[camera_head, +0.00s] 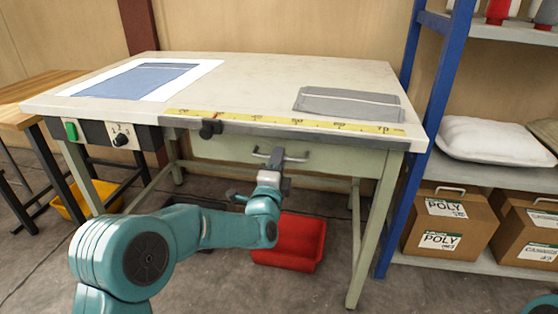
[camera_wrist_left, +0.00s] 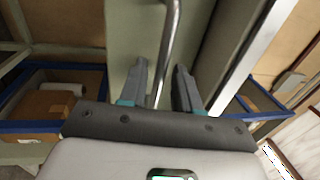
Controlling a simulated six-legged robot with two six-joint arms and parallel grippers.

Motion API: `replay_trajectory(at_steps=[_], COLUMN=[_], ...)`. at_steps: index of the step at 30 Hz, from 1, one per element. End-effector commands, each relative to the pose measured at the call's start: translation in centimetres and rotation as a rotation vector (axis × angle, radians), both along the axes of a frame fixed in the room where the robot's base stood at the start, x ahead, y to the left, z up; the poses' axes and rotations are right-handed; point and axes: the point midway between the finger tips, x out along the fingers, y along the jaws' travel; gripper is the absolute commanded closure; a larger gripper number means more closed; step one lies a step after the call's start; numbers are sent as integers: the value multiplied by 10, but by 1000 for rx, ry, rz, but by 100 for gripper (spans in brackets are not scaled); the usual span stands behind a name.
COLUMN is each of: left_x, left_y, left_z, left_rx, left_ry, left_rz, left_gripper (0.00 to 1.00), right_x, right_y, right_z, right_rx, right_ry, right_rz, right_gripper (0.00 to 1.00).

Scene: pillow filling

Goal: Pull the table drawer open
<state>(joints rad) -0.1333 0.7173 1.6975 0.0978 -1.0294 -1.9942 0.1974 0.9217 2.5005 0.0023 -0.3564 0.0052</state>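The table (camera_head: 250,85) has a pale worktop. Its pale green drawer front (camera_head: 225,149) sits under the front edge and looks flush with the frame. A grey metal bar handle (camera_head: 262,152) is on the drawer front. My left gripper (camera_head: 277,163) is at the handle, partly hiding it. In the left wrist view the handle (camera_wrist_left: 170,40) runs between the two parted fingers of my left gripper (camera_wrist_left: 162,88). A gap shows between the bar and the fingers. The right gripper is out of view.
A red bin (camera_head: 292,240) stands on the floor below the drawer. A blue shelf post (camera_head: 400,190) is close to the table's right side. A control box with a knob (camera_head: 121,140) is at the table's left front.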

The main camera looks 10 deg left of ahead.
Motion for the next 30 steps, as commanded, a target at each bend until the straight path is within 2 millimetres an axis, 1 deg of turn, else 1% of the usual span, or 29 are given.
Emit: replay_trajectory(at_steps=[1, 5, 14, 15, 17, 30], left_x=[5, 12, 14, 14, 14, 14], left_y=[0, 1, 0, 0, 0, 0], left_z=[0, 2, 3, 3, 2, 2], left_rx=[0, 0, 0, 0, 0, 0], left_ry=[0, 1, 1, 1, 1, 1], left_rz=[0, 0, 0, 0, 0, 0], left_gripper=[68, 68, 68, 81, 100, 100], right_x=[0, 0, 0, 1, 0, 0], right_y=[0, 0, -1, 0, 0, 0], right_z=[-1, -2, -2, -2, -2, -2], right_rx=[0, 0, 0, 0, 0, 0], right_ry=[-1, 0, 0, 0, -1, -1], right_rz=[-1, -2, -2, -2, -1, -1], right_gripper=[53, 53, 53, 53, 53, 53])
